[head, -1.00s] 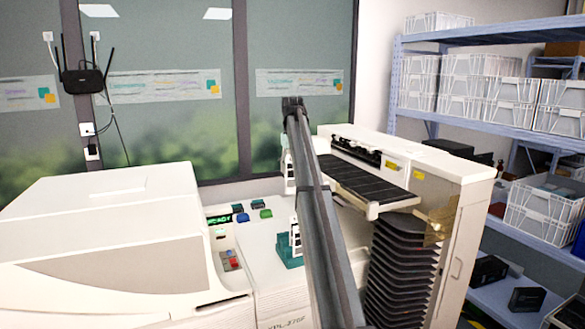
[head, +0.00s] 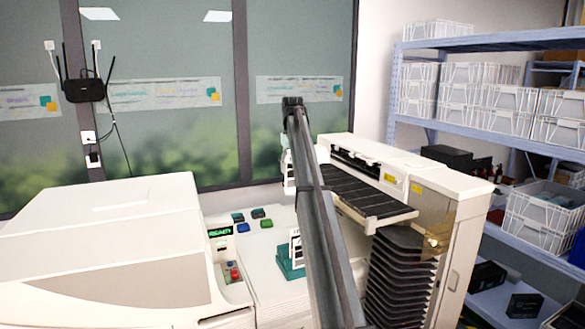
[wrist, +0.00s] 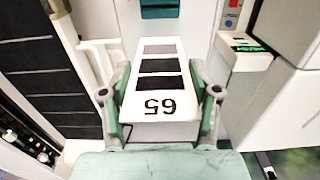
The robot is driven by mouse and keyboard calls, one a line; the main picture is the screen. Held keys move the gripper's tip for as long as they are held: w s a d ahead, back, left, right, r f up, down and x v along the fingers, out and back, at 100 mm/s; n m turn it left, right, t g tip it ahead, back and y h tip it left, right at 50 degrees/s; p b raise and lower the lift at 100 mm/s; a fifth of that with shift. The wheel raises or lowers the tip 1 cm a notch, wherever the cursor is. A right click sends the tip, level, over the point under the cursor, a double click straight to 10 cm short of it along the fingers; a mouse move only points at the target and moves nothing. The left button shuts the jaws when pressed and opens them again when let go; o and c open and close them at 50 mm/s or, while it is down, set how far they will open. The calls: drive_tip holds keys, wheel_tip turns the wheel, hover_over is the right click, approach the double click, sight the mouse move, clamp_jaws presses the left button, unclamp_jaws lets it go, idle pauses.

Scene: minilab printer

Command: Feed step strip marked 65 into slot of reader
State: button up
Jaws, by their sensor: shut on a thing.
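The white step strip marked 65 (wrist: 158,82), with grey to black patches, is held between the two fingers of my gripper (wrist: 160,97) in the wrist view. The fingers are shut on it, one at each side, and the number reads upside down.
A tall printer (head: 440,185) with black trays stands right of my arm. A white machine (head: 110,250) fills the left.

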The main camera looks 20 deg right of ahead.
drive_tip(key=shift+r+p, duration=1.1)
drive_tip(key=shift+r, duration=0.35)
